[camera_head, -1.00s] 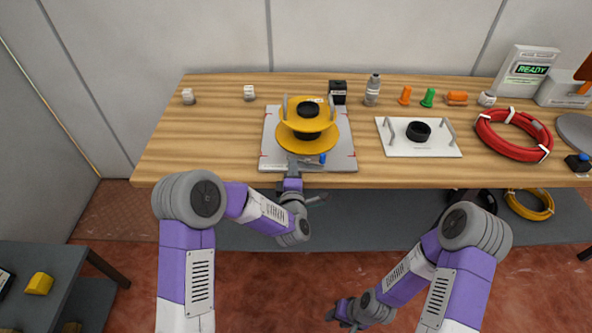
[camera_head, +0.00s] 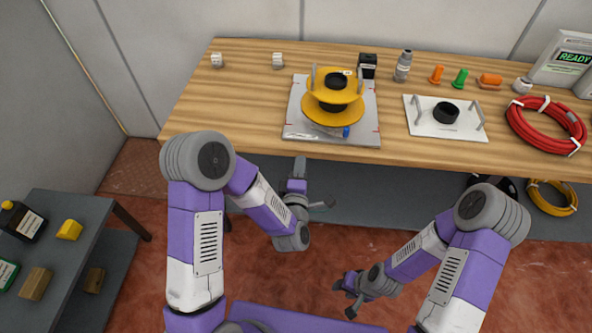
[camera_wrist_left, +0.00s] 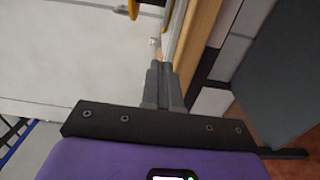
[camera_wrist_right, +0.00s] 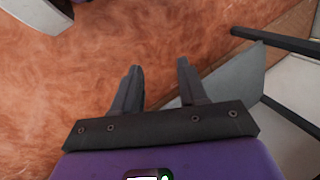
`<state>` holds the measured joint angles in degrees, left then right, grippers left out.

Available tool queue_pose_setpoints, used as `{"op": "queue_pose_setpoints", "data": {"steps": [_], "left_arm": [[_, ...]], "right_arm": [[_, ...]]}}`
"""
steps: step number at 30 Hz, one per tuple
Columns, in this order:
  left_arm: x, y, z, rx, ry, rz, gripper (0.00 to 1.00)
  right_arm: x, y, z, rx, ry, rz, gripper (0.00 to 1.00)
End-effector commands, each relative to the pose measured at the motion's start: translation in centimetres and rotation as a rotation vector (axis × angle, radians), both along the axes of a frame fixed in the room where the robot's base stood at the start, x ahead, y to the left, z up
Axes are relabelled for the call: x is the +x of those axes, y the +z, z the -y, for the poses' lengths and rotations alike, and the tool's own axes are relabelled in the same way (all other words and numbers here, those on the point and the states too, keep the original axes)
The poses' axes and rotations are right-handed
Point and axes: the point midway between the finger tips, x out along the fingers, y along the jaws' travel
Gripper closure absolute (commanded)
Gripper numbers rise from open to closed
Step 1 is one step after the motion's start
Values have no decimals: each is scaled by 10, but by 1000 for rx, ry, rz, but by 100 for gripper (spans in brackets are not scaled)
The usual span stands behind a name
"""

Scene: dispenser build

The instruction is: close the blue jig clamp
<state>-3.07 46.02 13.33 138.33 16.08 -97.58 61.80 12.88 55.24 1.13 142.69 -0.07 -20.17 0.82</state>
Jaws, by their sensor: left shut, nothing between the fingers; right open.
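A light grey jig plate (camera_head: 300,128) lies near the table's front edge. A yellow spool-like assembly (camera_head: 334,106) with a black centre stands on it. The small blue clamp part (camera_head: 346,132) is at the plate's front, right of centre; whether it is open or closed is too small to tell. My left gripper (camera_head: 300,165) is shut and empty, just in front of the table edge and apart from the clamp. Its closed fingers show in the left wrist view (camera_wrist_left: 165,85). My right gripper (camera_head: 348,298) is open and empty over the floor, also in the right wrist view (camera_wrist_right: 158,80).
A white plate (camera_head: 415,128) with a black ring and two handles lies to the right. A red hose coil (camera_head: 547,125) is farther right. Orange and green pegs, a bottle (camera_head: 403,66) and a black box (camera_head: 368,65) stand behind. A side table (camera_head: 80,210) is at the left.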

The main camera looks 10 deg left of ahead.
Motion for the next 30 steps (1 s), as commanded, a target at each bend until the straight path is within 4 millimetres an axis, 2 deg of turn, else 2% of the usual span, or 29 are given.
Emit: {"op": "queue_pose_setpoints", "data": {"steps": [6, 16, 17, 20, 23, 25, 28, 30], "left_arm": [[-22, 0, -5, 1, -1, -1, 100], [-25, 0, -6, 0, 0, 0, 100], [-25, 0, -6, 0, 0, 0, 100], [-25, -4, -6, 11, -5, -16, 100], [-24, -24, -6, 64, -33, -92, 100], [-26, -50, -5, 135, -78, -192, 100], [-38, -101, -4, 277, -191, -386, 100], [-54, -140, -4, 383, -304, -534, 100]], "right_arm": [[0, 2, 0, 0, 0, -1, 58], [0, 2, 0, 0, 0, -1, 58], [0, 2, 0, 0, 0, -1, 59], [0, 2, 0, 0, 0, -1, 74], [0, 2, 0, 0, 0, -1, 90], [0, 2, 0, 0, 0, -1, 100], [0, 2, 0, 0, 0, -1, 100], [0, 2, 0, 0, 0, -1, 100]]}}
